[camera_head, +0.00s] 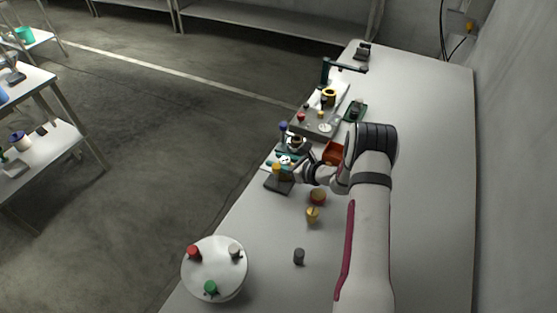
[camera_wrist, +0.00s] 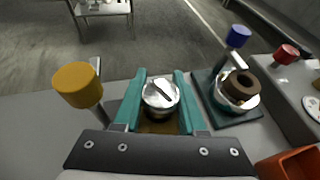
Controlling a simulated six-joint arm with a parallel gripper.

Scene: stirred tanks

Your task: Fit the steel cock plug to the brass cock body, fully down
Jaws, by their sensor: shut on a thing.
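The steel cock plug (camera_wrist: 161,92), a shiny round piece with a slotted top, is between the teal fingers of my gripper (camera_wrist: 159,98) in the wrist view. The fingers are shut on it from both sides. In the head view my gripper (camera_head: 287,161) is over the dark block with the yellow knob. A brownish-gold surface (camera_wrist: 158,127), perhaps the brass cock body, shows just below the plug. It is mostly hidden by the plug and fingers, so I cannot tell whether the plug is seated in it.
A yellow knob (camera_wrist: 78,85) stands close left of my gripper. To the right is a dark base with a blue knob (camera_wrist: 238,36) and a steel bowl with a brown ring (camera_wrist: 241,84). An orange-red bin (camera_head: 333,152) is beside my wrist. A round white stand (camera_head: 214,267) is nearer.

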